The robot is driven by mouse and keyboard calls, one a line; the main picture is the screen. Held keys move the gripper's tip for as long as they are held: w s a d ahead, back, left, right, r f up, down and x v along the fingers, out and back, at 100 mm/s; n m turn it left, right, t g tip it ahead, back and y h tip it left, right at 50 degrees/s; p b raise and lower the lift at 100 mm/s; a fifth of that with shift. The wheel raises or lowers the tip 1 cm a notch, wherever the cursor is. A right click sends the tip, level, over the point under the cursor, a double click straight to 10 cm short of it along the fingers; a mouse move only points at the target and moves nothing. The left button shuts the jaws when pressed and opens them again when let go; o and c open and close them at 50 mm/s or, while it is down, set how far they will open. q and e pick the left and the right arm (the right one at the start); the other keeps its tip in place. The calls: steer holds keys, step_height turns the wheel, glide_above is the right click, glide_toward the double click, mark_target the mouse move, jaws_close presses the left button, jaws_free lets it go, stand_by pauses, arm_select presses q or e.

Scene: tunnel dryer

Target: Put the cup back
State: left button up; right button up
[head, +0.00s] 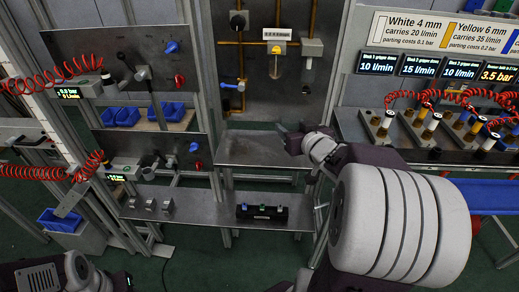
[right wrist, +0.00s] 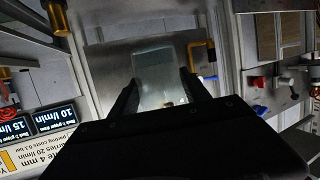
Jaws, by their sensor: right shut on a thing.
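A clear, see-through cup (right wrist: 160,76) is between the two fingers of my right gripper (right wrist: 161,88) in the right wrist view. The gripper is shut on it, and a little brownish matter shows near the cup's lower end. In the head view my right gripper (head: 284,131) is over the back of the grey metal shelf (head: 255,152), below the pipework panel. The cup cannot be made out clearly there. Part of my left arm shows at the bottom left, but its gripper is not visible.
Brass pipework with a yellowish hanging part (head: 275,67) is on the back panel. A lower shelf (head: 190,203) bears a black block (head: 262,213) and small metal pieces. Blue bins (head: 127,116) and red coiled hoses are left. A bench (head: 365,142) with fittings is right.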

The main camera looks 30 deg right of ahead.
steer(key=w+a+f+b, duration=0.1)
steer(key=w+f+b, duration=0.1)
steer(key=w, duration=0.1)
steer(key=w+a+f+b, duration=0.1)
steer(key=w+f+b, duration=0.1)
steer(key=w, duration=0.1)
steer(key=w+a+f+b, duration=0.1)
steer(key=w+f+b, duration=0.2)
steer(key=shift+w, duration=0.35)
steer(key=shift+w+a, duration=0.2)
steer(key=shift+w, duration=0.15)
step_height(320, 180, down, 4)
steer(key=shift+f+b, duration=0.1)
steer(key=shift+b, duration=1.05)
steer(key=o, duration=1.5)
steer(key=shift+o, duration=0.2)
